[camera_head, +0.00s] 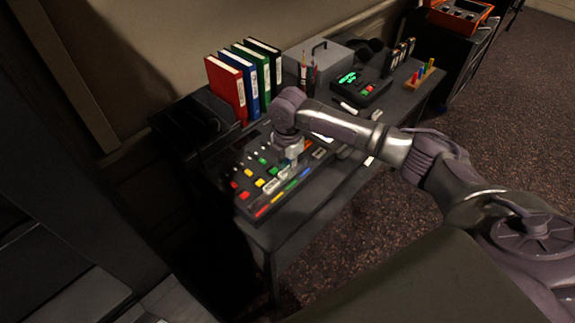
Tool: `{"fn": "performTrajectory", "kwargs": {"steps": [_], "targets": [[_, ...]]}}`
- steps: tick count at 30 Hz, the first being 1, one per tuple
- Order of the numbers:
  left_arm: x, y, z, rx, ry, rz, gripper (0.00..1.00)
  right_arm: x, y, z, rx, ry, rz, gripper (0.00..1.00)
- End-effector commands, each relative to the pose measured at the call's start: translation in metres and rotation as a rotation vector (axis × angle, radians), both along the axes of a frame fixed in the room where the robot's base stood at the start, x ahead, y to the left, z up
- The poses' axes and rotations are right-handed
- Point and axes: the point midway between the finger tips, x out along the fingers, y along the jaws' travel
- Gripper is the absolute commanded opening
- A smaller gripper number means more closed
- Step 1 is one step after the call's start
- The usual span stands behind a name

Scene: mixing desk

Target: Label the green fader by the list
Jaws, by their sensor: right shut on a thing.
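The mixing desk (219,177) lies on the dark table, with rows of small red, yellow and green caps. A green cap (273,170) shows just left of my right gripper (291,158). The gripper points down low over the desk's right part. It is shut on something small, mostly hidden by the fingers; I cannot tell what. Red, yellow, blue and green strips (263,211) run along the desk's front edge. A pale label-like piece (319,153) lies right of the gripper. No list can be made out. My left gripper is out of view.
Red (226,88), blue, green and black binders stand at the back. A grey box (318,58), a pen holder and a black device with green digits (362,88) stand to the right. My right arm crosses over the table's right part. The table's front edge is clear.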

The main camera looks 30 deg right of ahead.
Motion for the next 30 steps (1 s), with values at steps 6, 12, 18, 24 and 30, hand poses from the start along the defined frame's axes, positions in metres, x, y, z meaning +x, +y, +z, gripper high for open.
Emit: {"fn": "performTrajectory", "kwargs": {"steps": [6,12,18,24,30], "targets": [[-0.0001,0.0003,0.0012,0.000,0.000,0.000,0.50,-0.0001,0.0002,-0.0002,0.000,0.000,0.000,0.03],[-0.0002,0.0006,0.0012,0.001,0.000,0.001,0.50,-0.0001,0.0002,-0.0002,0.000,0.000,0.001,0.03],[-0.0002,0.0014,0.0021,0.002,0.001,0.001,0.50,-0.0002,0.0002,0.0002,0.000,0.000,0.001,0.03],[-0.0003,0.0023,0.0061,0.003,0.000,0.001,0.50,-0.0003,0.0002,0.0010,0.000,0.001,0.001,0.03],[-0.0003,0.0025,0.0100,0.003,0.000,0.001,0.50,-0.0004,0.0002,0.0009,0.001,0.001,0.001,0.03]]}}
